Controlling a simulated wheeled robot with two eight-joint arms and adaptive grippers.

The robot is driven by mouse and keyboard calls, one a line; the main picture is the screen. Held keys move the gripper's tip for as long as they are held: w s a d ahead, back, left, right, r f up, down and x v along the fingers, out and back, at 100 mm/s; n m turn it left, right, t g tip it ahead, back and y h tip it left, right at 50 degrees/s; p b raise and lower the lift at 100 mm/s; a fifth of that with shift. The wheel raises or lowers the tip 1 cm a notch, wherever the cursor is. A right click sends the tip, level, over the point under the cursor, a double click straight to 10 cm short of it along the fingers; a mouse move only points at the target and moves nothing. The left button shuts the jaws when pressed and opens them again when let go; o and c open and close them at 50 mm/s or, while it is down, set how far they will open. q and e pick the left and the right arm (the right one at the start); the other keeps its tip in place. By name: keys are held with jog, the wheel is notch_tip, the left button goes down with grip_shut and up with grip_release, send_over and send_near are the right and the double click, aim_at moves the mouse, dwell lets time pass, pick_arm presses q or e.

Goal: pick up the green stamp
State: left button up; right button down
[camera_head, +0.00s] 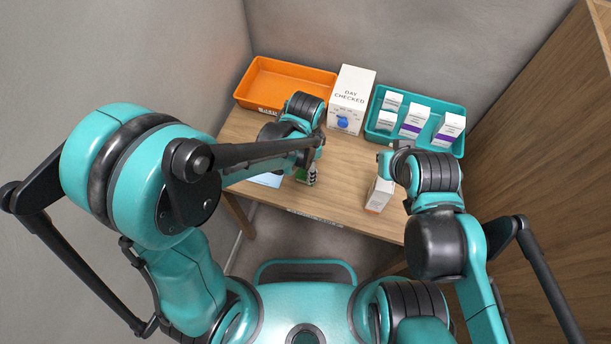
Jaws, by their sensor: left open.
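A small green item (301,175), which looks like the green stamp, is near the front edge of the table, left of the middle. Only a bit of it shows. My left gripper (312,176) is open and points down right at it. The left wrist and fingers cover most of the item, so I cannot tell whether the fingers are around it or beside it. My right gripper (387,164) is over the right part of the table, close to a white box. Its fingers are mostly hidden by the wrist.
A white box (379,195) stands near the table's front right. At the back are an orange tray (288,69), a white "DAY CHECKED" box (352,90) with a blue knob, and a teal tray (457,146) with several cartons. The table's middle (346,165) is bare.

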pick_arm(q)
jog(key=shift+f, duration=0.8)
jog(key=shift+r, duration=0.1)
jog(key=shift+c, duration=0.6)
grip_shut()
jog(key=shift+r, duration=0.55)
jog(key=r, duration=0.1)
jog(key=r+p, duration=0.1)
jog(key=d+r+p, duration=0.1)
jog(key=r, duration=0.1)
jog(key=shift+s+d, duration=0.1)
jog(key=shift+s, duration=0.15)
jog(key=s+d+r+p, duration=0.2)
jog(key=s+d+r, duration=0.2)
jog(key=d, duration=0.5)
jog(key=shift+d+r+p, duration=0.3)
jog(key=shift+r+p, duration=0.05)
jog(key=shift+r, duration=0.6)
